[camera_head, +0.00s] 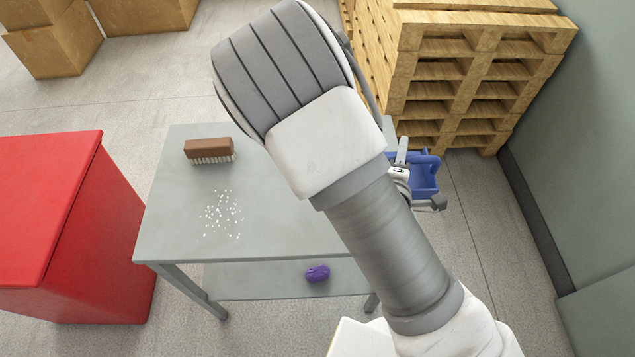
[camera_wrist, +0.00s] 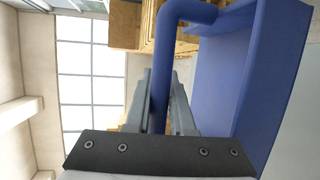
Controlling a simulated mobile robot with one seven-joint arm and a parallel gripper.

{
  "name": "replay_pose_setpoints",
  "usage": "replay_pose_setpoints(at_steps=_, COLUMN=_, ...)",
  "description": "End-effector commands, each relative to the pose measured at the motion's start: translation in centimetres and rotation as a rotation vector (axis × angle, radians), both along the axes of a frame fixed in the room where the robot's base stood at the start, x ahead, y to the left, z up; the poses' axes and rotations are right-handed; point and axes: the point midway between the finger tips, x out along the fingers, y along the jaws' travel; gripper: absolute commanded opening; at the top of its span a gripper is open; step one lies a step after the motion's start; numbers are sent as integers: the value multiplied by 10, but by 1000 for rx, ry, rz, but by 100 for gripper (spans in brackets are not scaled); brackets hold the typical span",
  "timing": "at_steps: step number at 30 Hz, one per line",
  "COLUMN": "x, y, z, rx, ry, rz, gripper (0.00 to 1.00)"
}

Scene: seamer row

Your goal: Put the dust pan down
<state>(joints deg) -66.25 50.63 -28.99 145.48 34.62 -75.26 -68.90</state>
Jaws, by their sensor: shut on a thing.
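The blue dust pan (camera_head: 426,176) is at the right of the grey table, partly hidden behind my arm in the head view. In the wrist view its broad blue body (camera_wrist: 225,75) fills the right side, and its bent handle (camera_wrist: 162,65) runs down between my fingers. My gripper (camera_head: 420,202) is shut on that handle; it also shows in the wrist view (camera_wrist: 160,105). The grey table (camera_head: 185,225) stands left of the dust pan. A brown brush (camera_head: 208,149) with pale bristles and a scatter of white bits (camera_head: 223,214) lie on its top.
A red bin (camera_head: 60,220) stands left of the table. A purple object (camera_head: 317,273) lies on the table's lower shelf. Stacked wooden pallets (camera_head: 465,75) stand behind at the right, near a wall (camera_head: 590,150). Cardboard boxes (camera_head: 55,45) are at the back left.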

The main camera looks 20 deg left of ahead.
Motion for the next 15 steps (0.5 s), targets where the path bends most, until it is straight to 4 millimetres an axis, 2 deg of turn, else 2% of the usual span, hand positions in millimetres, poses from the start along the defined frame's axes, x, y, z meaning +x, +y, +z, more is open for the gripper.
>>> replay_pose_setpoints(at_steps=5, x=7, y=21, z=-13, rx=3, ry=-3, rz=82, gripper=0)
replay_pose_setpoints(at_steps=10, x=16, y=56, z=-24, rx=5, ry=-5, rz=230, gripper=0)
replay_pose_setpoints(at_steps=15, x=19, y=87, z=-26, rx=5, ry=-6, rz=378, gripper=0)
